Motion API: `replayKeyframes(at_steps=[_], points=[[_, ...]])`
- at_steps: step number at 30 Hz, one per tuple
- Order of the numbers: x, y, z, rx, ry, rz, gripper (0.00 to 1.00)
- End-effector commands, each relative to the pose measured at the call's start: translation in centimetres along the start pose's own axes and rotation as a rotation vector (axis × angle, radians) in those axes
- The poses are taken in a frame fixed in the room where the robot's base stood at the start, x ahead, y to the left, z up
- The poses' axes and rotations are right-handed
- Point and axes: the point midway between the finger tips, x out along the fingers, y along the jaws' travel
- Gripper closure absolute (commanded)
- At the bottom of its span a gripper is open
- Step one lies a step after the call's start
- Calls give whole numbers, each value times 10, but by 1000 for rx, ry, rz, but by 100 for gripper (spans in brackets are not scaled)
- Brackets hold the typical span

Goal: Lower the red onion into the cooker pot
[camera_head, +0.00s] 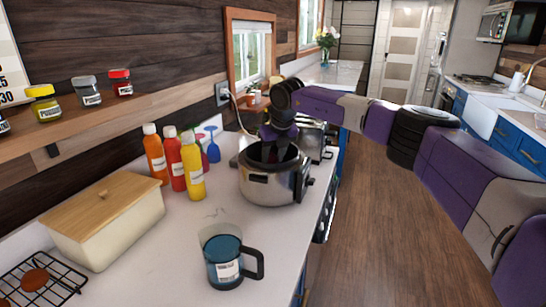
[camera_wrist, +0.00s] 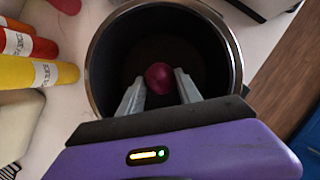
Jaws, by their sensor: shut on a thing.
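The cooker pot (camera_head: 272,185) is a round silver pot with a dark inside, standing open on the white counter. In the wrist view its rim (camera_wrist: 95,75) surrounds my fingertips. My gripper (camera_wrist: 160,84) points down over the pot opening, its fingers on either side of the red onion (camera_wrist: 159,76). My gripper is shut on the onion, above the dark pot floor. In the head view my gripper (camera_head: 270,150) reaches into the mouth of the pot, and the onion is hidden there. How far the onion is above the pot floor cannot be told.
Sauce bottles (camera_head: 192,168) stand left of the pot, near blue and pink glasses (camera_head: 212,150). A blue mug (camera_head: 226,262) stands in front. A wood-lidded box (camera_head: 105,220) and a wire rack (camera_head: 40,280) are at the left. Spice jars (camera_head: 86,90) sit on the shelf.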

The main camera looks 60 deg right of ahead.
Motion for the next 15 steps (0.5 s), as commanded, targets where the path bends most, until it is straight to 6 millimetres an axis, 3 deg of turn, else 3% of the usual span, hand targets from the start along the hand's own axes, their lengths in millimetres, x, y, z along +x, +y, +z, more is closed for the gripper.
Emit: replayKeyframes(at_steps=[15], points=[[4, 0, -2, 0, 0, 0, 99]])
